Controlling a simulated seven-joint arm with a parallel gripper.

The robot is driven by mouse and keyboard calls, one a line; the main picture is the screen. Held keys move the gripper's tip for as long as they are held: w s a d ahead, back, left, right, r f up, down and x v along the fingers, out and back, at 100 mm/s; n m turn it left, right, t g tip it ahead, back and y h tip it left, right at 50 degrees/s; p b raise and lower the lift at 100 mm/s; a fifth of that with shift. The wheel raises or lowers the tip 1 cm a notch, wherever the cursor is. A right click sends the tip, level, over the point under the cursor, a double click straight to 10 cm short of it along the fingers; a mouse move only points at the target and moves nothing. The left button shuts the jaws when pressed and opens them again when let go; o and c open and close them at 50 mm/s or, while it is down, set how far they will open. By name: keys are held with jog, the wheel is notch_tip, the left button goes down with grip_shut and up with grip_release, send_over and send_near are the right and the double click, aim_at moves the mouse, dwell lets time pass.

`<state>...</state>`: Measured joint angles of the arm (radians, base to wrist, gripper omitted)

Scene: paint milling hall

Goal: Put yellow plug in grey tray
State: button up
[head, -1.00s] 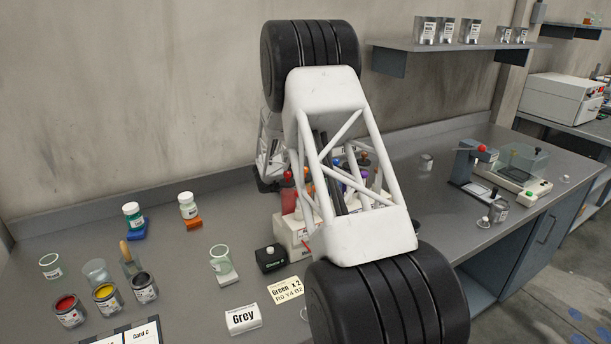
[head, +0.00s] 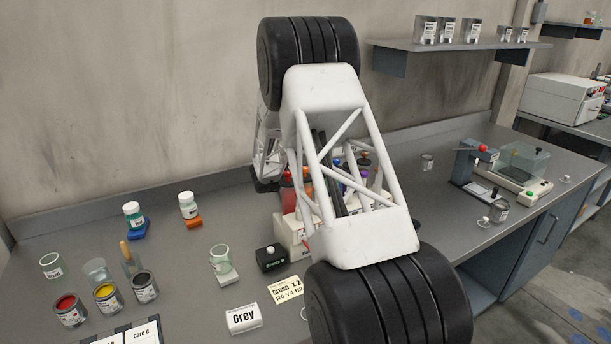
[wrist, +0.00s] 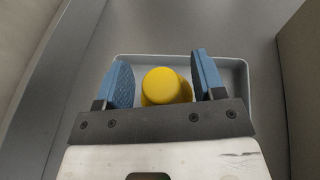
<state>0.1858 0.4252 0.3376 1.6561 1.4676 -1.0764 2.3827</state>
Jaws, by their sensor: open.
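A yellow plug (wrist: 162,86) with a round top shows in the wrist view, between the two blue-padded fingers of my gripper (wrist: 163,82). The fingers are open, with a gap on each side of the plug. The grey tray (wrist: 235,75), shallow with a pale rim, lies below and around the plug in that view. The plug appears within the tray's outline; its base is hidden, so I cannot tell if it touches the tray floor. In the head view my arm covers this spot, and neither plug nor tray can be made out; part of my gripper (head: 268,183) shows behind the arm.
A white rack of colourful bottles (head: 290,228) stands partly behind my arm. In the wrist view a large brown-grey block (wrist: 300,85) stands right of the tray.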

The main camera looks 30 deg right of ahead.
jog(key=v, duration=1)
jog(key=shift+a, duration=0.25)
jog(key=shift+s, duration=0.1)
jog(key=shift+r, duration=0.1)
